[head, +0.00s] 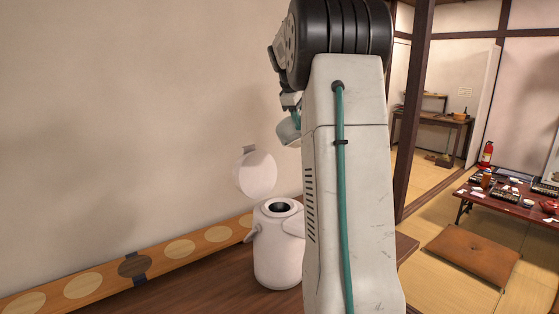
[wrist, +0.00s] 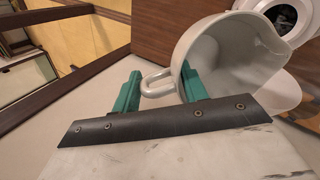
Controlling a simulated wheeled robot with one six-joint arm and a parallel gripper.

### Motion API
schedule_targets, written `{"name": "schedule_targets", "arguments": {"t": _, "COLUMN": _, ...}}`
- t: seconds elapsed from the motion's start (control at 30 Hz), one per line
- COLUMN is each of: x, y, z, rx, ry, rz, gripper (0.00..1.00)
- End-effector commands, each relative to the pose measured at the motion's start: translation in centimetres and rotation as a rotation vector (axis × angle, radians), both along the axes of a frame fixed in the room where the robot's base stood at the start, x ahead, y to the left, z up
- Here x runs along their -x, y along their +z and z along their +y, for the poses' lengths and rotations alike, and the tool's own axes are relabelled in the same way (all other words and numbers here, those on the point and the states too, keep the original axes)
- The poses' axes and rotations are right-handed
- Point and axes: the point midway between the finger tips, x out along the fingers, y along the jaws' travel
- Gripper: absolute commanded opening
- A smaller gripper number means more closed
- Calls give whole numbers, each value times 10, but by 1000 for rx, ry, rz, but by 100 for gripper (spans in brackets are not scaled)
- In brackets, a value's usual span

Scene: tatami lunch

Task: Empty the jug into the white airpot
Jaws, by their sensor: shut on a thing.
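The white airpot (head: 277,255) stands on the brown wooden counter, its round lid (head: 255,173) swung up and its dark mouth open. My gripper (wrist: 158,84), with green fingers, is shut on the handle of the pale jug (wrist: 222,58). The jug also shows in the head view (head: 288,132), partly hidden by my arm, held above the airpot and a little to its right. It looks tilted. I see its pale inside wall but cannot tell how much liquid it holds. The airpot's mouth also shows at the upper right of the wrist view (wrist: 284,17), beyond the jug.
A long wooden board with round discs (head: 134,266) runs along the wall behind the counter. To the right, a floor cushion (head: 471,254) and a low table (head: 520,207) set with dishes stand on tatami. A dark post (head: 414,110) rises nearby.

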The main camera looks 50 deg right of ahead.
Motion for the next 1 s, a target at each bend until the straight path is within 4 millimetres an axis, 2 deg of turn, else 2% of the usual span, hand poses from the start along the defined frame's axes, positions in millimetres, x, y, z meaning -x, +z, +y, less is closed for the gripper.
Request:
{"name": "schedule_targets", "arguments": {"t": 0.4, "x": 2, "y": 11, "z": 9, "rx": 82, "ry": 0, "rz": -20, "gripper": 0}}
{"name": "schedule_targets", "arguments": {"t": 1.0, "x": 3, "y": 14, "z": 15, "rx": 110, "ry": 1, "rz": -25, "gripper": 0}}
